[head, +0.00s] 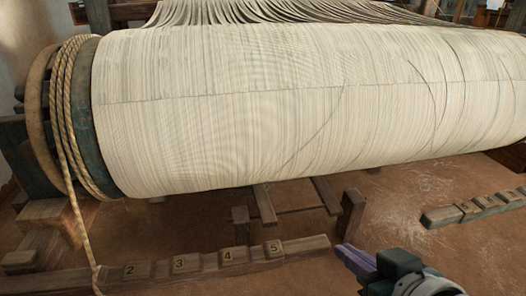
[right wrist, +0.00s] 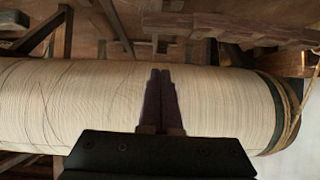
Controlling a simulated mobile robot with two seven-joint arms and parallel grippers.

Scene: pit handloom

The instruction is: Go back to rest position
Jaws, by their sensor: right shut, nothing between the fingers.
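My right gripper (head: 358,260) shows at the bottom of the head view, right of centre, in front of and below the large warp beam (head: 240,110). Its two dark purple fingers are together with nothing between them. In the right wrist view the shut fingers (right wrist: 161,75) point across the cream thread-wound roll (right wrist: 90,100). I cannot tell whether they touch it. My left gripper is in neither view.
A rope (head: 66,120) winds round the beam's left end flange and hangs down. A wooden rail (head: 205,262) with numbered blocks lies low in front. Another numbered rail (head: 475,208) is at the right. Brown floor (head: 420,235) is open between them.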

